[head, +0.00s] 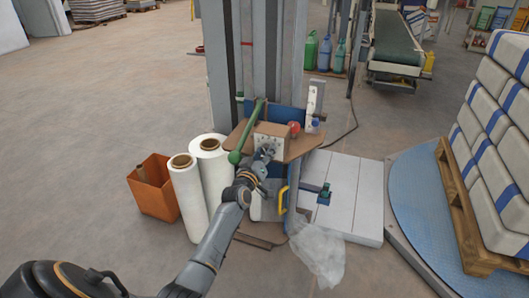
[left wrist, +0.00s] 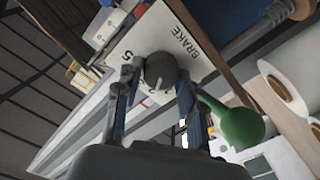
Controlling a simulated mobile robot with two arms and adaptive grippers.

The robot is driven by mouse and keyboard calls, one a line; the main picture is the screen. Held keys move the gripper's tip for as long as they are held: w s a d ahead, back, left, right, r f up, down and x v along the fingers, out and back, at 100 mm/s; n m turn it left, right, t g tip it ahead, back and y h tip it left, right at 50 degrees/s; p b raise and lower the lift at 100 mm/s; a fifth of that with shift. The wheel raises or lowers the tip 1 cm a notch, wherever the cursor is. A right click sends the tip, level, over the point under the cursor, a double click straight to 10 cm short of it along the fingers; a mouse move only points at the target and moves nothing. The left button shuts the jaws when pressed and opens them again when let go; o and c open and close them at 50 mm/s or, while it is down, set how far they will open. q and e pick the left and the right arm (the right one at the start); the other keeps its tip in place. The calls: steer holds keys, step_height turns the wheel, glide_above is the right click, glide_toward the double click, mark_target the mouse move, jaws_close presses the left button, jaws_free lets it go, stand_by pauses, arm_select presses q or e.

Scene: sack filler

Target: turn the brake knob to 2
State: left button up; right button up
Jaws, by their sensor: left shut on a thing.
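The brake knob (left wrist: 159,70) is a dark round knob on a pale plate (left wrist: 189,68) marked BRAKE. A 5 shows beside it, and another digit that looks like a 2 is partly hidden near the left finger. My left gripper (left wrist: 157,76) has its two fingers on opposite sides of the knob, shut on it. I cannot clearly read which number the knob points to. In the head view my left gripper (head: 264,153) is at the front of the beige control box (head: 271,136) and hides the knob. My right gripper is not in view.
A green ball-ended lever (left wrist: 240,127) stands close beside my gripper; it also shows in the head view (head: 236,156). White film rolls (head: 188,195) and an orange bin (head: 153,187) are at left. A yellow handle (head: 282,200) and clear plastic (head: 319,253) are lower right.

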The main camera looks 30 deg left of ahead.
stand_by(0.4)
arm_select(q)
steer(key=o, duration=1.1)
steer(key=shift+o, duration=0.2)
steer(key=shift+s, duration=0.2)
steer(key=v, duration=1.1)
steer(key=shift+s, duration=0.35)
